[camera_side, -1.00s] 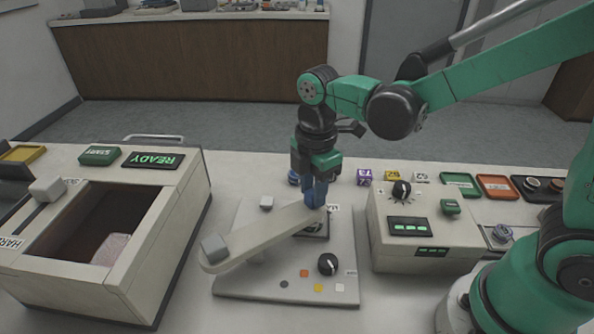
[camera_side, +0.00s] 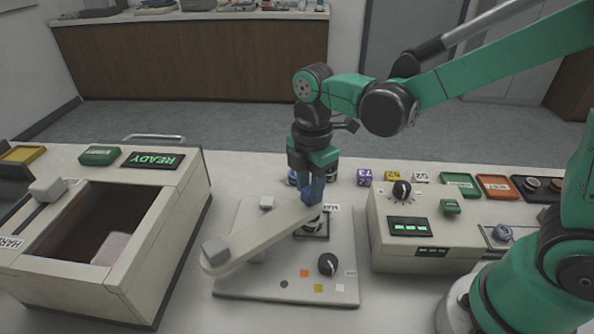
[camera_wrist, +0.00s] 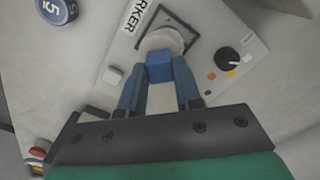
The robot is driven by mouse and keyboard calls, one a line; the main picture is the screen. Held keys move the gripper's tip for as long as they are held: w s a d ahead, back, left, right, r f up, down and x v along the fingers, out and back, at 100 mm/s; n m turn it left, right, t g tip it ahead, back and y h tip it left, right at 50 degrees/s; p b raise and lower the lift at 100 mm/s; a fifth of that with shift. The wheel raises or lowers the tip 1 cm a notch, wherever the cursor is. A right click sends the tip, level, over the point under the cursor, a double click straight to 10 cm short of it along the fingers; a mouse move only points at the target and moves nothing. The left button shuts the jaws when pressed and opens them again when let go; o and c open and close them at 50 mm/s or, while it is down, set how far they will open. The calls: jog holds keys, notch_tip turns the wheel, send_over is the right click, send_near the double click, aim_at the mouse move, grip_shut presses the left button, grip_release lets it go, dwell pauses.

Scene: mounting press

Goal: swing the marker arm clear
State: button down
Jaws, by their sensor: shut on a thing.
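The marker arm (camera_side: 258,238) is a long beige bar over a grey base plate (camera_side: 285,291). It runs from a grey block at its near left end up to its far right end, beside a dark square recess (camera_side: 313,230). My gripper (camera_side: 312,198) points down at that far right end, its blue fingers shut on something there. In the wrist view my gripper (camera_wrist: 160,75) has its fingers on either side of the pale bar, with a blue block between the tips. The wrist view also shows the marker arm's round pale end (camera_wrist: 162,40) over the recess, partly hidden by the fingers.
A black dial (camera_side: 328,264) and small coloured squares sit on the plate. An open-topped box with a READY display (camera_side: 152,158) stands left. A beige control unit (camera_side: 425,228) stands right.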

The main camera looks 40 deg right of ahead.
jog(key=shift+w+n, duration=0.7)
jog(key=w+n, duration=0.1)
jog(key=w+a+n, duration=0.1)
jog(key=w+n, duration=0.1)
jog(key=shift+w, duration=0.15)
jog(key=w+n, duration=0.1)
jog(key=w+a+n, duration=0.1)
jog(key=shift+n, duration=0.4)
jog(key=shift+w+a+n, duration=0.6)
jog(key=shift+w+n, duration=0.1)
jog(key=shift+n, duration=0.3)
jog(key=shift+w+a, duration=0.1)
jog(key=c, duration=0.6)
grip_release()
